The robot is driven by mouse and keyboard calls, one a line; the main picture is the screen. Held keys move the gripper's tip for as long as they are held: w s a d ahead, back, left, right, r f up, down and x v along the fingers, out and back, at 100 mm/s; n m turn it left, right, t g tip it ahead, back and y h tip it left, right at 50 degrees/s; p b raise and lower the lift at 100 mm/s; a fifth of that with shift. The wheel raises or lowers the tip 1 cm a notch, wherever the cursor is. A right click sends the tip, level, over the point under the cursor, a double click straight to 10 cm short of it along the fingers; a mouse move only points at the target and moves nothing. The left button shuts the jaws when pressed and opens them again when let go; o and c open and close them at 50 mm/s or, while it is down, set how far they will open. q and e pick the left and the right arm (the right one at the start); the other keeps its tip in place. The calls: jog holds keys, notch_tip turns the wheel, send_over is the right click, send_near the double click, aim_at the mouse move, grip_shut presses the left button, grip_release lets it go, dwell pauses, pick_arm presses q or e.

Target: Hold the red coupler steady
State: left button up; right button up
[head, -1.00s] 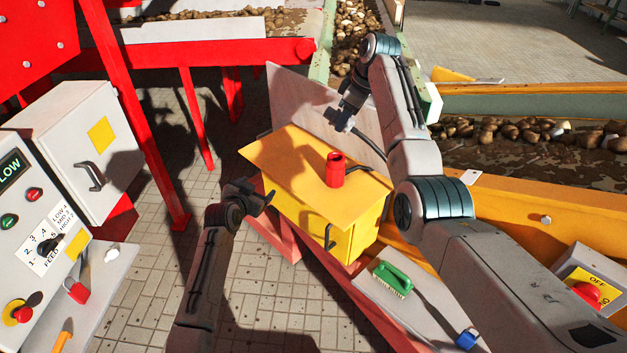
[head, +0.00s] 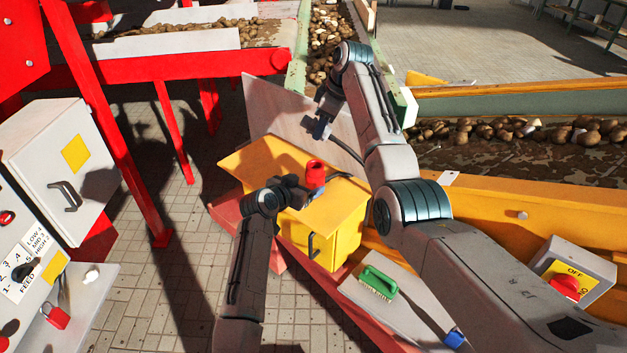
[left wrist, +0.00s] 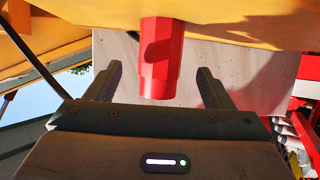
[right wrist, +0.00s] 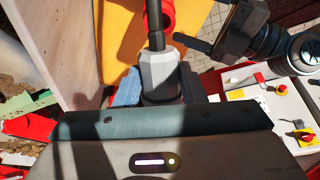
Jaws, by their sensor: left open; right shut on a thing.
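The red coupler (head: 315,172) stands upright on top of the yellow box (head: 250,160). My left gripper (head: 303,188) is open at the coupler's left side. In the left wrist view the coupler (left wrist: 160,60) shows between the two spread fingers (left wrist: 158,80), with a gap on each side. My right gripper (head: 319,126) is above and behind the box, apart from the coupler. In the right wrist view it (right wrist: 158,88) is shut on a grey hex fitting (right wrist: 159,72) with a dark stem. The coupler (right wrist: 166,14) shows partly behind that stem.
A dark hose (head: 346,150) runs behind the coupler. A control panel (head: 30,275) and grey cabinet (head: 35,150) stand at left. An orange beam (head: 500,215) borders the right.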

pick_arm(q)
jog(key=x, duration=0.7)
jog(key=shift+w+f, duration=0.1)
jog(key=shift+w, duration=0.05)
jog(key=c, duration=1.2)
jog(key=o, duration=1.2)
jog(key=shift+c, duration=0.2)
jog(key=shift+o, duration=0.5)
jog(key=o, duration=0.5)
jog(key=shift+c, duration=0.2)
jog(key=shift+a, duration=0.1)
